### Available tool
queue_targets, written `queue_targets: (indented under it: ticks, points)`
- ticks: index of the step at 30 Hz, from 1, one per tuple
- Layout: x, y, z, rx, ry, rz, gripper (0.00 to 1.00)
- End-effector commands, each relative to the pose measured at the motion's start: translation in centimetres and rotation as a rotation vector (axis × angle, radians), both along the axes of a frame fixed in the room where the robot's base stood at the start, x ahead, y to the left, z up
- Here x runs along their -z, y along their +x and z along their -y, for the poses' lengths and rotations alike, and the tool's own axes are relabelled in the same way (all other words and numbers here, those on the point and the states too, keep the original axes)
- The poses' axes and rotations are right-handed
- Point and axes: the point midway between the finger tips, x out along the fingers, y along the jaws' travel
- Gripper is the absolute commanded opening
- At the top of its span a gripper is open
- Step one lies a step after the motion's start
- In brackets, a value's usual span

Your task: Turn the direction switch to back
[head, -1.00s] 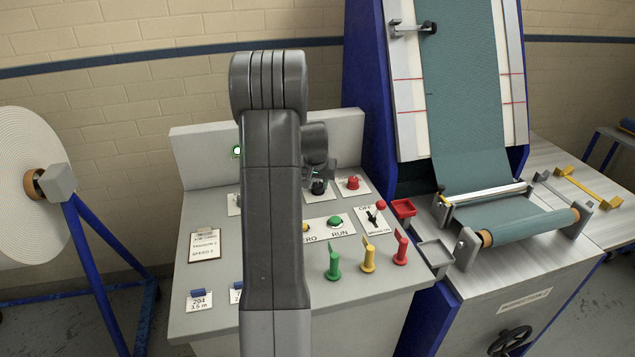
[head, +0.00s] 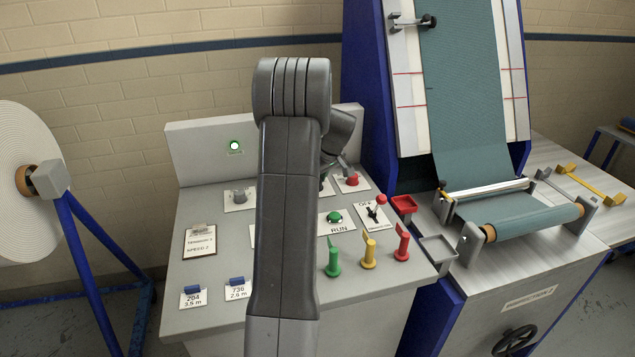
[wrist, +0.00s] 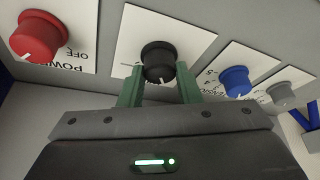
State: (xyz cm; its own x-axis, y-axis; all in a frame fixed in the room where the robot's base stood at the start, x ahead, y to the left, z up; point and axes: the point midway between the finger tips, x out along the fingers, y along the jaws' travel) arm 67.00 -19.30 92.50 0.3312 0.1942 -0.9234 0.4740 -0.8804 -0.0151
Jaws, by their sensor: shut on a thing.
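In the wrist view a round black knob (wrist: 158,56) stands on a white plate between a red POWER knob (wrist: 38,37) and a blue knob (wrist: 237,80). It appears to be the direction switch, but its label is hidden. A white mark on the knob faces my gripper. My gripper (wrist: 158,74) is shut on the black knob, with one green finger on each side. In the head view my arm covers the black knob, and the red knob (head: 351,179) shows just right of my wrist.
The sloping panel (head: 210,325) also carries a grey knob (head: 239,196), a green RUN button (head: 334,217), a black toggle (head: 373,214) and green, yellow and red levers (head: 402,243). The blue-sided fabric machine (head: 365,100) stands to the right.

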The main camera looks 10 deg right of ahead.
Motion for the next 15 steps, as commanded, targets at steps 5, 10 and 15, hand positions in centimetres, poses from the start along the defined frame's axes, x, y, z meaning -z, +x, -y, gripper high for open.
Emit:
queue_targets:
  ticks: [5, 10, 15]
  points:
    - [0.05, 0.07, 0.09, -0.095, 0.0, 0.002, 0.08]
    - [-0.01, 0.07, 0.12, -0.152, -0.001, 0.001, 0.08]
    - [-0.02, 0.06, 0.13, -0.177, -0.001, 0.0, 0.08]
